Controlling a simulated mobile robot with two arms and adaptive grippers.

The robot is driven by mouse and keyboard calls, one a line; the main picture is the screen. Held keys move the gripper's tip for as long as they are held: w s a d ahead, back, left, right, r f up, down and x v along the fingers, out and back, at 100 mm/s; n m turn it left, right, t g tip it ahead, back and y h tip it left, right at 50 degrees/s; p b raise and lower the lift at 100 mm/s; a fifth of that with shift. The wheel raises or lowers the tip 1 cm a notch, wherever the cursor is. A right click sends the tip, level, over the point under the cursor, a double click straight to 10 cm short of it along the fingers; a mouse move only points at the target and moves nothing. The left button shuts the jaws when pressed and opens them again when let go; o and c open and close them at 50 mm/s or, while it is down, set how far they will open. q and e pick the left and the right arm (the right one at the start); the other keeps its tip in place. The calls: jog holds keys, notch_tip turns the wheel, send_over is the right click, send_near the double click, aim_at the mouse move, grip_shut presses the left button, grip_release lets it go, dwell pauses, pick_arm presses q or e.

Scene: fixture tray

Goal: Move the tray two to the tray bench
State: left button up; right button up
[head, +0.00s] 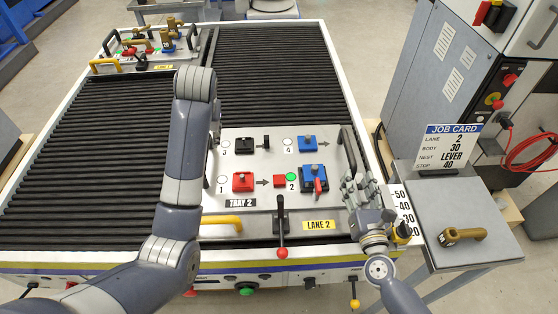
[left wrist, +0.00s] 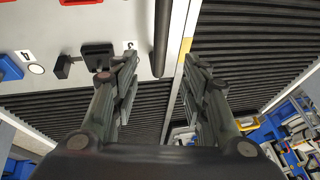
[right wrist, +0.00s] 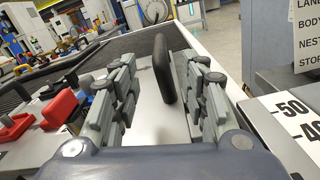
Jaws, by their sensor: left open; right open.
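Tray two (head: 262,212) is a flat metal tray labelled TRAY 2 on the ribbed conveyor top, carrying red, black and blue fixtures. Its right black handle (head: 352,152) stands beside my right gripper (head: 366,192). In the right wrist view my right gripper (right wrist: 158,66) is open, with the handle (right wrist: 163,68) upright in the gap between its fingers. In the left wrist view my left gripper (left wrist: 160,60) is open, with a black handle bar (left wrist: 161,35) between and beyond its fingertips. In the head view my left forearm hides the left gripper and the tray's left edge.
A red-knobbed lever (head: 281,225) stands at the tray's front edge. Another loaded tray (head: 130,68) sits at the back left. A grey side stand (head: 450,205) at the right holds a brass-coloured part (head: 462,235) and a job card (head: 447,148). The ribbed lane (head: 275,75) behind tray two is clear.

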aim_at(350, 149)
jog(key=shift+s+a+r, duration=0.1)
pick_arm(q)
jog(key=x, duration=1)
jog(key=shift+w+a+f, duration=0.15)
jog(key=shift+f, duration=0.2)
pick_arm(e)
jog(key=w, duration=1.1)
jog(key=shift+a, duration=0.4)
pick_arm(q)
grip_shut()
pick_arm(e)
grip_shut()
pick_arm(q)
jog(key=shift+w+r, duration=0.15)
jog(key=shift+r, duration=0.2)
pick_arm(e)
jog(key=shift+w+r, duration=0.1)
jog(key=shift+r, duration=0.2)
pick_arm(q)
jog(key=shift+w, duration=0.1)
pick_arm(e)
jog(key=shift+w, duration=0.1)
